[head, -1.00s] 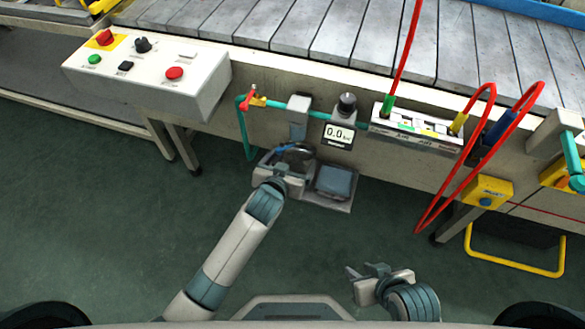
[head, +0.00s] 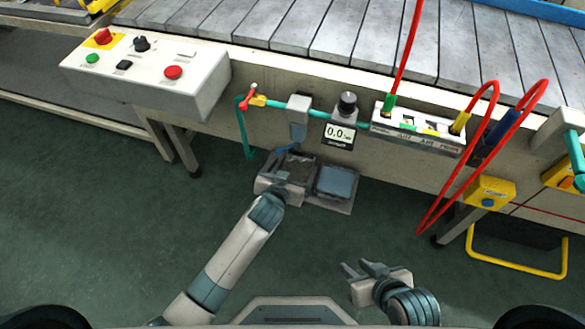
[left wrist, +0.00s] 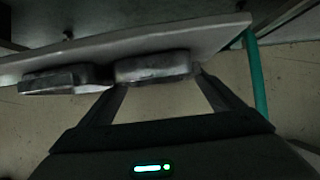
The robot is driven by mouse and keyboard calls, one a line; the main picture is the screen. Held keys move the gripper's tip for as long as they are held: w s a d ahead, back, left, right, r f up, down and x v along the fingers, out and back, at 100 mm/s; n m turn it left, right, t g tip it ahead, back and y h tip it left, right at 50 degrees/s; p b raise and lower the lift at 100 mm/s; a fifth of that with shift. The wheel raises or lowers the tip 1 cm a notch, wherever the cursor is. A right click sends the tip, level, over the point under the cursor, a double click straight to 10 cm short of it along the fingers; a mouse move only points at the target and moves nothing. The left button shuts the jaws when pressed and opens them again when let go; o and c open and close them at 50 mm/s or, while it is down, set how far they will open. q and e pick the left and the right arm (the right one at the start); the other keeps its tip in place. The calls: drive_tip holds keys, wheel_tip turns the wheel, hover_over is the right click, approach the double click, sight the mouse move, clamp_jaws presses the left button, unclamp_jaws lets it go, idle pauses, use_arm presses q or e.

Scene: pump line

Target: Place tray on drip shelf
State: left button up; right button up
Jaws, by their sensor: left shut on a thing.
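The dark grey tray (head: 297,168) is at the left part of the drip shelf (head: 325,207), below the grey nozzle block (head: 298,118). My left gripper (head: 283,180) is shut on the tray from the near side and partly hides it. In the left wrist view, the fingers of my left gripper (left wrist: 155,88) close on the tray (left wrist: 150,68). There the tray lies against the flat plate of the shelf (left wrist: 215,35) and seems to touch it. My right gripper (head: 356,267) is open and empty, low over the floor.
A blue-grey square pad (head: 335,181) sits on the shelf right beside the tray. A teal pipe (head: 247,135) with a red valve handle runs left of the shelf. The floor in front is clear.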

drive_tip(key=shift+s, duration=0.1)
use_arm(q)
drive_tip(key=o, duration=1)
drive_tip(key=shift+f, duration=0.1)
drive_tip(key=p+v, duration=0.2)
drive_tip(key=v, duration=1)
use_arm(e)
drive_tip(key=d, duration=0.1)
drive_tip(key=s+d+g, duration=0.1)
drive_tip(key=d+h, duration=0.1)
drive_tip(key=shift+s+f+g, duration=0.3)
drive_tip(key=shift+w, duration=0.1)
drive_tip(key=shift+a+r, duration=0.15)
drive_tip(key=shift+r, duration=0.05)
